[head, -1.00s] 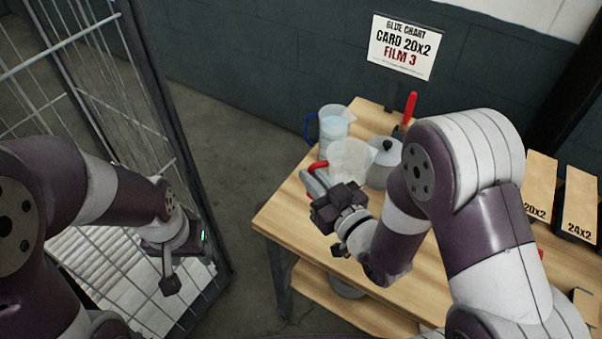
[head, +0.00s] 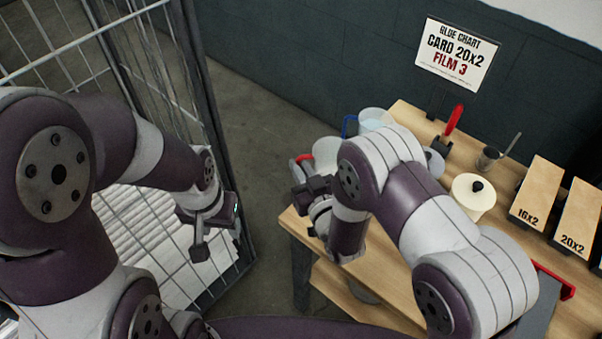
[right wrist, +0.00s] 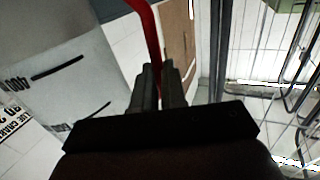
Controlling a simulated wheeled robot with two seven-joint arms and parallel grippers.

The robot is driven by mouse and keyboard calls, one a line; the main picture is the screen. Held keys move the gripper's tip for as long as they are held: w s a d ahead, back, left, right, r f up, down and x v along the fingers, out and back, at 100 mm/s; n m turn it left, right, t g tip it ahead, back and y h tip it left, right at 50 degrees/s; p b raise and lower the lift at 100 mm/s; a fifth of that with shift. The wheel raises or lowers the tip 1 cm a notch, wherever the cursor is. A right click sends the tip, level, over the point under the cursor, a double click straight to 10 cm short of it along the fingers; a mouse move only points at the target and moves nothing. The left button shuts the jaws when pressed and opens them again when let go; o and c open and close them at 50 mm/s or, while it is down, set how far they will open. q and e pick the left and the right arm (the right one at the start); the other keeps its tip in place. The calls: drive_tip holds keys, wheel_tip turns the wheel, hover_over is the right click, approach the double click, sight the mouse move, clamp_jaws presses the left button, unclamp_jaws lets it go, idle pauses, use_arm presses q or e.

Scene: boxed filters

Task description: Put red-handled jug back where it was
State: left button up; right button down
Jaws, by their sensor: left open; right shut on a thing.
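The red-handled jug (head: 326,152) is a pale translucent jug, partly hidden by my right arm in the head view. It appears at the table's left edge, against the floor behind. My right gripper (head: 299,172) is shut on its red handle (right wrist: 146,24). In the right wrist view, the jug's grey-white body (right wrist: 62,92), with a "400" mark, fills the left side. I cannot tell how high it is held. My left gripper (head: 202,246) is open and empty, in front of the wire cage.
The wooden table (head: 297,222) holds a blue-handled jug (head: 374,118), a cream lidded pot (head: 473,196), a red-handled tool (head: 453,120) and labelled boxes (head: 536,192). A sign (head: 457,55) stands behind. The wire cage (head: 213,120) is at the left, with floor between it and the table.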

wheel_tip(320, 180, down, 3)
drive_tip(key=c, duration=1.2)
unclamp_jaws()
